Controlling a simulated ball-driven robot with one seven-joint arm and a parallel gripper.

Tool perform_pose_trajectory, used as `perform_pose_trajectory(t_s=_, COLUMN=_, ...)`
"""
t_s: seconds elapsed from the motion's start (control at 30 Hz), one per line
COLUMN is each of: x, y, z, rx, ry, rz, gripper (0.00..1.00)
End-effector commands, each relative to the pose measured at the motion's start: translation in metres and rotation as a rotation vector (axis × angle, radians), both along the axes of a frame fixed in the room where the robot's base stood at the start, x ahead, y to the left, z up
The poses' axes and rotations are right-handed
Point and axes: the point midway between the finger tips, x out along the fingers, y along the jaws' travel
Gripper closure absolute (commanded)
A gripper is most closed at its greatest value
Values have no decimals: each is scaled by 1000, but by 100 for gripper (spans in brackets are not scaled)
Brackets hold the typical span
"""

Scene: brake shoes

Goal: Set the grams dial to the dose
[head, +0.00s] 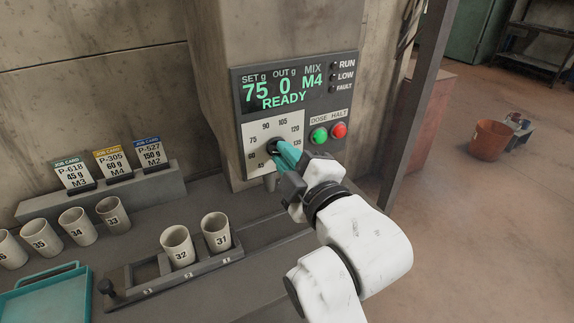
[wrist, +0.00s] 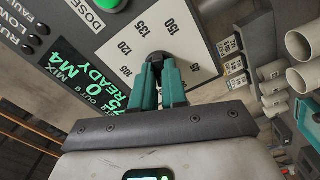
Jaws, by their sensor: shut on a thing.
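The grams dial is a black knob (head: 272,147) on a pale scale plate (head: 288,132) marked in grams, on the front of the dosing machine. My gripper (head: 277,151) has teal fingers shut on the knob; they hide most of it and part of the scale. In the wrist view the fingers (wrist: 159,68) also close around the knob (wrist: 158,56). The display (head: 283,88) reads SET g 75, OUT g 0, MIX M4, READY. Three job cards stand at the left: P-618 (head: 73,173) 45 g M3, P-305 (head: 113,160) 60 g M4, P-527 (head: 148,152) 150 g M2.
A green DOSE button (head: 319,135) and a red HALT button (head: 339,130) sit right of the dial. Cups 32 (head: 177,246) and 31 (head: 216,232) stand in a rack below. Several more cups and a teal tray (head: 45,296) are at the left.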

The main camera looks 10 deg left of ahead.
Motion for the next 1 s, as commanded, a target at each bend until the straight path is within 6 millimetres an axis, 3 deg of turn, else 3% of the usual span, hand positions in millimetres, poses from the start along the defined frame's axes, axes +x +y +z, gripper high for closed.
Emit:
perform_pose_trajectory(t_s=0.5, x=0, y=0, z=-3, rx=-355, ry=-236, rz=1, gripper=100)
perform_pose_trajectory(t_s=1.0, x=0, y=1, z=-1, rx=-480, ry=-319, rz=2, gripper=100)
